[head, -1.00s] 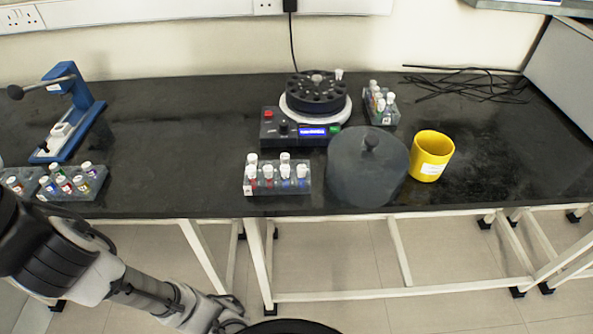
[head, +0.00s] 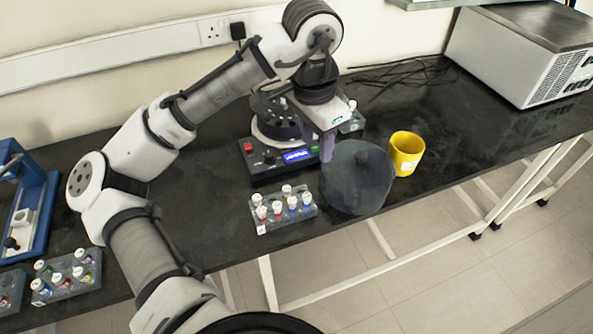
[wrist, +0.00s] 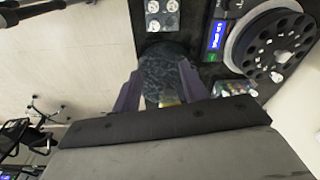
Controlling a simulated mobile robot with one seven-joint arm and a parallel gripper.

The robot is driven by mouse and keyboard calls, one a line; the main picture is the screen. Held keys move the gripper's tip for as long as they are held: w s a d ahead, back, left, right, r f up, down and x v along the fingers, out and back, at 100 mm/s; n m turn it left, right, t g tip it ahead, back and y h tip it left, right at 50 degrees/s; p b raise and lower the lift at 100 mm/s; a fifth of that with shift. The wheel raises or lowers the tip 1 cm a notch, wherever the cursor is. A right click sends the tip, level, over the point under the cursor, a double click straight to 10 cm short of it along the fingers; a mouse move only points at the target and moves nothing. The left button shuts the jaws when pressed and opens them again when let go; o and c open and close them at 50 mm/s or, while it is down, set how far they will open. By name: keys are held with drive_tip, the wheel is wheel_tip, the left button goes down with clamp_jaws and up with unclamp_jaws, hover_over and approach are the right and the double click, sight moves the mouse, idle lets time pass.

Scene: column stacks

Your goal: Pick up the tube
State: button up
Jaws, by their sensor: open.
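Several capped tubes (head: 292,202) stand in the grey front rack (head: 285,217). More stand in the left rack (head: 66,282). A back rack (head: 352,124) beside the centrifuge is mostly hidden behind my arm, with a white tube cap (head: 352,105) showing. In the wrist view the back rack (wrist: 236,88) lies right of the fingers, and the front rack (wrist: 162,14) is at the top. My gripper (head: 327,158) is open, its purple fingers pointing down above the bench near the round grey lid (head: 356,180). No tube shows between the fingers in the wrist view (wrist: 160,72).
The centrifuge (head: 262,166) stands just left of my gripper; its black rotor is partly behind my arm. A yellow mug (head: 405,154) stands right of the lid. A blue device (head: 36,215) is at far left. A large grey box (head: 520,55) and cables (head: 405,78) are at the back right.

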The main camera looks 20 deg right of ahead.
drive_tip(key=y, duration=0.1)
hover_over(307, 195)
wheel_tip(307, 195, down, 8)
drive_tip(key=shift+d+f, duration=0.1)
drive_tip(key=shift+f, duration=3.1)
clamp_jaws()
